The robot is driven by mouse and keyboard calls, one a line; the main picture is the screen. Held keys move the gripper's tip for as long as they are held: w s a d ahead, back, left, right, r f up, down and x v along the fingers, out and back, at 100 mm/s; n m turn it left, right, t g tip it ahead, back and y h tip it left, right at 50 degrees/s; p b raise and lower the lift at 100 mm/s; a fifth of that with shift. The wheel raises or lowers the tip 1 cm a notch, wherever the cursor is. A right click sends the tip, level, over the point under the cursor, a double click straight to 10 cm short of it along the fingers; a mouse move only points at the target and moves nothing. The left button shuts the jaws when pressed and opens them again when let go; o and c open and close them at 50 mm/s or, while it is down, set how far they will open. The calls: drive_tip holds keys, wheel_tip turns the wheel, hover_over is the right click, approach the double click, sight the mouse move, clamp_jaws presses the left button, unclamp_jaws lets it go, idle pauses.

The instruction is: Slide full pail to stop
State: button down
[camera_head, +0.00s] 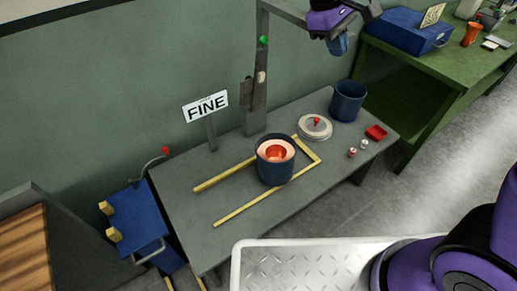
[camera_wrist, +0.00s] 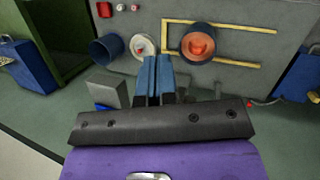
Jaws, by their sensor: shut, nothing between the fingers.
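A dark blue pail (camera_head: 275,174) stands upright on the grey table between two yellow rails (camera_head: 225,174). It holds a copper-coloured spool or coil, also seen in the wrist view (camera_wrist: 203,58). A yellow crossbar, the stop (camera_head: 311,151), joins the rails at their right end. A small gap shows between the pail and this bar. My gripper (camera_head: 338,44) hangs in the air above and beyond the table's back edge, apart from the pail. Its blue fingers (camera_wrist: 153,66) are shut and empty in the wrist view.
A second blue pail (camera_head: 347,103), a round lid (camera_head: 304,132) with a red knob, a red tray (camera_head: 376,132) and small pieces occupy the table's right end. A post (camera_head: 257,90) and a FINE sign (camera_head: 205,106) stand at the back. The rails' left end is clear.

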drive_tip(key=w+a+f+n+t+h, duration=0.1)
drive_tip(key=w+a+f+n+h, duration=0.2)
drive_tip(key=a+f, duration=0.75)
drive_tip(key=w+a+f+n+t+h, duration=0.15)
drive_tip(key=a+f+n+h, duration=0.3)
drive_tip(key=a+f, duration=0.65)
drive_tip(key=s+a+f+n+t, duration=0.2)
drive_tip(key=s+f+n+t, duration=0.15)
drive_tip(key=f, duration=0.65)
drive_tip(key=s+a+f+n+t+h, duration=0.1)
drive_tip(key=s+a+f+n+t, duration=0.2)
drive_tip(key=f, duration=0.7)
drive_tip(key=s+a+f+n+t, duration=0.1)
drive_tip(key=s+f+n+t, duration=0.25)
drive_tip(key=f, duration=0.65)
approach(279, 153)
drive_tip(key=shift+s+a+r+n, duration=0.4)
drive_tip(key=shift+a+r, duration=0.2)
drive_tip(key=shift+r, duration=0.1)
drive_tip(key=x, duration=1.1)
drive_tip(key=shift+w+d, duration=0.2)
drive_tip(key=shift+s, duration=0.1)
